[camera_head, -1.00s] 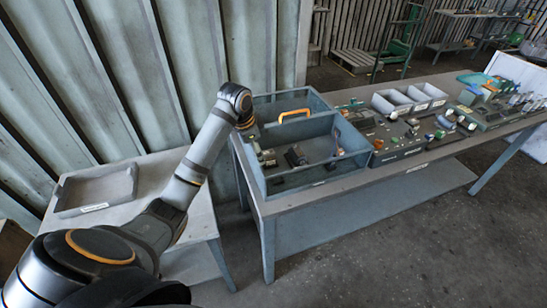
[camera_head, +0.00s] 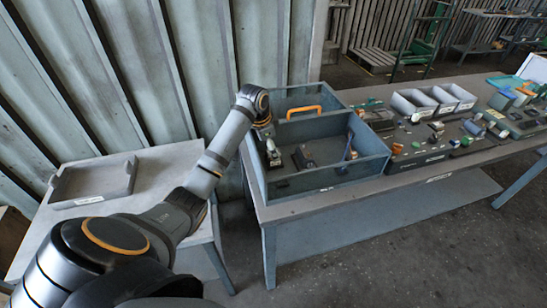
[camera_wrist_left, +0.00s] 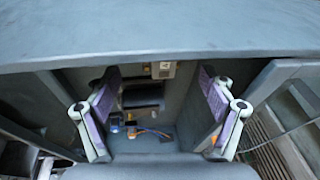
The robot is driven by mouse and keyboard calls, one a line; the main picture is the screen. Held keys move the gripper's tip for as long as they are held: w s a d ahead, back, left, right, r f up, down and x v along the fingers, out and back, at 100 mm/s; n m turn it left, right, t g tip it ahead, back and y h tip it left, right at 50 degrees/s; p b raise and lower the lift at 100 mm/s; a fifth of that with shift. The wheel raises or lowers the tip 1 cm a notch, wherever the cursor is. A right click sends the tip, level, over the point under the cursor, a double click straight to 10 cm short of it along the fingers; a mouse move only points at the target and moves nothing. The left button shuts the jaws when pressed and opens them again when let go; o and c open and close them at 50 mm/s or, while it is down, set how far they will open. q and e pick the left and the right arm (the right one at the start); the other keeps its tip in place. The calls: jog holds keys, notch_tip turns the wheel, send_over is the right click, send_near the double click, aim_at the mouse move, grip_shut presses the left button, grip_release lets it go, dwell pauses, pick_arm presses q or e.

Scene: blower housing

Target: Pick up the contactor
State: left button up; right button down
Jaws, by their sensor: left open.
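An open grey-blue tote (camera_head: 336,177) with an orange handle (camera_head: 304,111) stands on the bench. In its front compartment lie a pale, greyish part (camera_head: 273,155), a dark block (camera_head: 304,158) and a blue-and-orange part (camera_head: 349,148). Which is the contactor, I cannot tell for sure. My left gripper (camera_head: 265,131) is above the left end of the tote. In the left wrist view the gripper (camera_wrist_left: 160,112) is open and empty, its fingers wide apart. Between them, farther down, show a pale part (camera_wrist_left: 162,70), a dark block (camera_wrist_left: 143,95) and small blue and orange pieces (camera_wrist_left: 150,132).
An empty grey tray (camera_head: 92,198) sits on a low table at left. Right of the tote are white bins (camera_head: 440,98) and boards with several small parts (camera_head: 440,150). The corrugated wall is close behind my arm. The tote walls stand around the parts.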

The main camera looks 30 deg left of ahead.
pick_arm(q)
jog(key=x, duration=0.2)
jog(key=p+x, duration=0.1)
jog(key=x, duration=0.1)
jog(key=shift+w+d, duration=0.1)
jog(key=shift+w, duration=0.15)
jog(key=shift+w+f, duration=0.15)
jog(key=shift+f, duration=0.1)
jog(key=shift+c, duration=0.9)
jog(key=shift+r, duration=0.1)
jog(key=c, duration=1)
